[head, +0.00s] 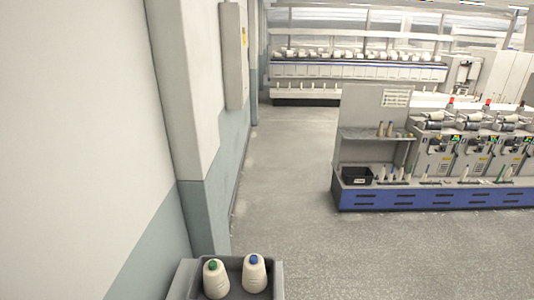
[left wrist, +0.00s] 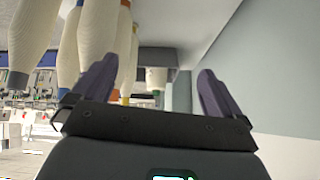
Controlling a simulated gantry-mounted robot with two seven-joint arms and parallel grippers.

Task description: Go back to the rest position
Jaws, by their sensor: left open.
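A grey bobbin tray (head: 185,275) is cut off by the bottom edge of the head view. In it stand a cream bobbin with a green top (head: 215,278) and one with a blue top (head: 255,273). My left gripper (left wrist: 157,70) shows only in the left wrist view, its two purple fingers spread apart. Several pale bobbins (left wrist: 97,42) hang down from the top left of that view, which looks upside down. A small pale bobbin (left wrist: 157,76) shows in the gap between the fingers, farther off; nothing appears gripped. My right gripper is not in view.
A white and grey-blue wall (head: 90,150) runs along the left of the head view. A winding machine with a blue base (head: 430,196) stands at the right, another machine (head: 355,70) at the back. The grey floor (head: 285,175) between is clear.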

